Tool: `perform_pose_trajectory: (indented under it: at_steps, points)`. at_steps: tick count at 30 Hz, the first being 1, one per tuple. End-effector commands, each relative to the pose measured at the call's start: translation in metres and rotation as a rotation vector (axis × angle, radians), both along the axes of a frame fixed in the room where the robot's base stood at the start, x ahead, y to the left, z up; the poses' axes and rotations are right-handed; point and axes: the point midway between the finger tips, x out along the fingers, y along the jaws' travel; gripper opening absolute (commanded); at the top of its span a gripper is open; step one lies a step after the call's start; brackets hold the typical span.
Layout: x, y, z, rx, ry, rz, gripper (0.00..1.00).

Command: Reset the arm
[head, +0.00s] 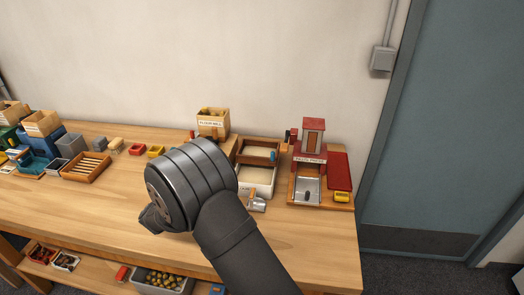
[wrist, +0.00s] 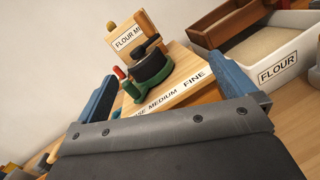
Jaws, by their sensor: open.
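My gripper (wrist: 162,72) shows in the wrist view as two blue fingers spread wide apart. Nothing is held between them. Beyond the fingers stands a flour mill (wrist: 129,38) with a dark round part and a green base, on a wooden block marked MEDIUM and FINE. In the head view my arm reaches up from the bottom over the middle of the workbench (head: 320,245). The fingers are hidden there behind my wrist. The labelled wooden box of the flour mill (head: 213,122) shows just behind my wrist.
A white flour bin (head: 262,178) and a wooden tray (head: 259,151) stand right of my wrist. Several boxes and a wooden rack (head: 86,167) fill the left. The bench front is mostly clear. A lower shelf holds a bin (head: 160,284).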

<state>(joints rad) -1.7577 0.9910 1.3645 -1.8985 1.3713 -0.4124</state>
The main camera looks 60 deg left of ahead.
Motion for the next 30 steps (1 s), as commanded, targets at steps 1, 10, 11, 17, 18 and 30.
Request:
perform_pose_trajectory:
  at_steps: [1, 10, 11, 17, 18, 30]
  points:
    - [0.019, 0.004, 0.008, 0.083, 0.065, -0.081, 1.00]
    - [0.111, 0.004, 0.053, 0.705, 0.510, -0.625, 1.00]
    - [0.117, 0.003, 0.056, 0.769, 0.556, -0.682, 1.00]
    - [0.145, 0.007, 0.082, 1.174, 0.854, -1.053, 1.00]
    - [0.148, 0.009, 0.089, 1.242, 0.911, -1.122, 1.00]
    - [0.150, 0.023, 0.139, 1.544, 1.234, -1.494, 1.00]
